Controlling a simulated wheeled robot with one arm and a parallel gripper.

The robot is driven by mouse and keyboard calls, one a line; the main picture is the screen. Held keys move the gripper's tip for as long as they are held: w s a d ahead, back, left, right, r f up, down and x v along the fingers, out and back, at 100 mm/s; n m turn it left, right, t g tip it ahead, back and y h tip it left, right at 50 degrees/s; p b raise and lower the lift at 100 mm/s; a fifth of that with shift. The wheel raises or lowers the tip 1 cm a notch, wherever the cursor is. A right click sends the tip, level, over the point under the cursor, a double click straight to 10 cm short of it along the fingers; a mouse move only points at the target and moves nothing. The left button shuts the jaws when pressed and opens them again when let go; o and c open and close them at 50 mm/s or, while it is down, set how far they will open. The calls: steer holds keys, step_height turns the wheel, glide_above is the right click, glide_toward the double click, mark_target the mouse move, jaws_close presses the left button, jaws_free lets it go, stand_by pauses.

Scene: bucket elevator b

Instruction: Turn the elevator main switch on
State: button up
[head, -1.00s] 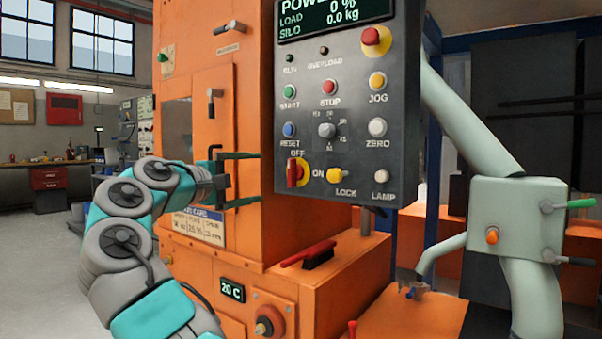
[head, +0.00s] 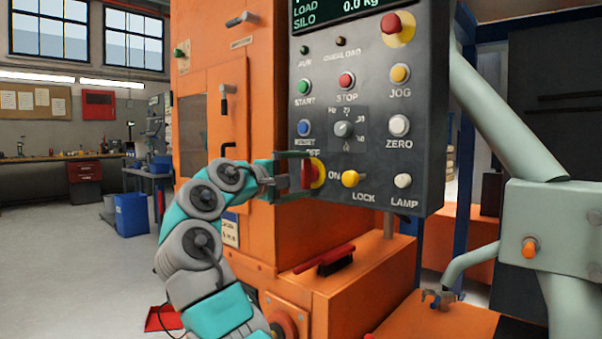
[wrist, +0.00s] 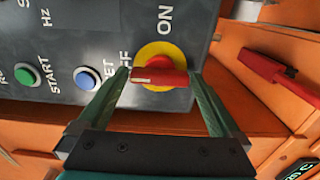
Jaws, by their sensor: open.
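The main switch is a red handle (head: 309,173) on a yellow disc, low on the left of the dark control panel (head: 365,205). The handle stands upright, pointing at the OFF label above it; the ON label is to its right. My gripper (head: 301,174) is open in front of the switch, one finger above the handle and one below. In the wrist view the red handle (wrist: 165,77) lies crosswise between the tips of my open gripper (wrist: 159,75), with its white mark at the OFF end. I cannot tell whether the fingers touch it.
The yellow LOCK knob (head: 350,179) is close to the right of the switch, and the blue RESET button (head: 304,128) is just above. A red-handled brush (head: 324,262) lies on the orange ledge below. Grey pipework (head: 545,225) stands at the right.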

steer(key=shift+w+d, duration=0.1)
steer(key=shift+w, duration=0.1)
steer(key=c, duration=1)
